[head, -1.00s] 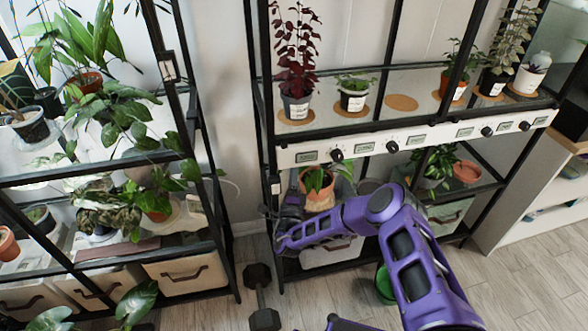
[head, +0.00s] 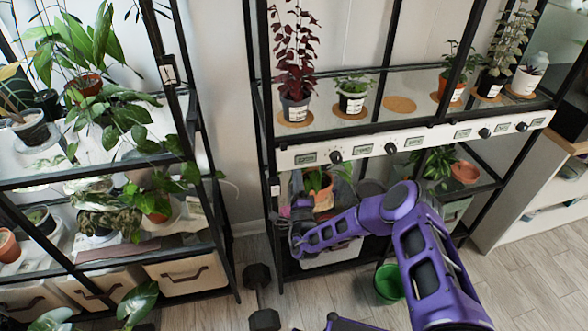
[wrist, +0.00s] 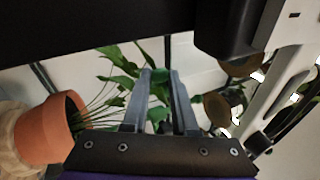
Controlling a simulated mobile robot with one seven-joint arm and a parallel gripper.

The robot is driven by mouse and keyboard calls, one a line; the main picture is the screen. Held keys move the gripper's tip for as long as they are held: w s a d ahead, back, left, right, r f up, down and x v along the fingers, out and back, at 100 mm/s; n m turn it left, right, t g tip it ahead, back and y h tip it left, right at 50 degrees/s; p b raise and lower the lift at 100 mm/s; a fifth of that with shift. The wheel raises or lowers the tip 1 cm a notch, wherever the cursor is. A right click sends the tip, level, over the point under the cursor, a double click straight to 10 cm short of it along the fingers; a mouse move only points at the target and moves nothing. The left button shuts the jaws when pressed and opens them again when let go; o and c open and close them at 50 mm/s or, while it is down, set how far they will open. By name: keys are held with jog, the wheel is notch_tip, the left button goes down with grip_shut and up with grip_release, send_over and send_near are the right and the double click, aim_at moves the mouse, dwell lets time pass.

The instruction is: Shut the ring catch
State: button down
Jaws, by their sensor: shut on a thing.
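My gripper (head: 300,208) is low at the left end of the right rack, just inside its front post and beside a potted plant in an orange pot (head: 318,194). In the wrist view its two grey fingers (wrist: 160,78) are close together, with a small green piece (wrist: 159,90) between their tips. I cannot make out a ring shape or whether this piece is the ring catch. The orange pot (wrist: 48,127) lies left of the fingers in the wrist view, its thin stems and leaves reaching towards and behind them.
A shelf with a control panel (head: 440,141) and knobs runs above my gripper. A black post (head: 268,222) stands to its left. A dumbbell (head: 260,300) and a green bucket (head: 388,284) are on the floor. The aisle between the racks (head: 232,270) has some free floor.

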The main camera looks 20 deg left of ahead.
jog(key=w+d+n+g+y+b, duration=0.1)
jog(key=d+n+g+y, duration=0.5)
jog(key=n+g+y, duration=0.5)
jog(key=shift+w+n+g+y+b, duration=0.4)
jog(key=shift+g+y, duration=0.8)
jog(key=shift+g, duration=2.5)
jog(key=shift+d, duration=0.1)
jog(key=c, duration=0.7)
grip_release()
jog(key=v, duration=1.7)
jog(key=shift+w+d+f, duration=0.1)
jog(key=shift+d, duration=0.1)
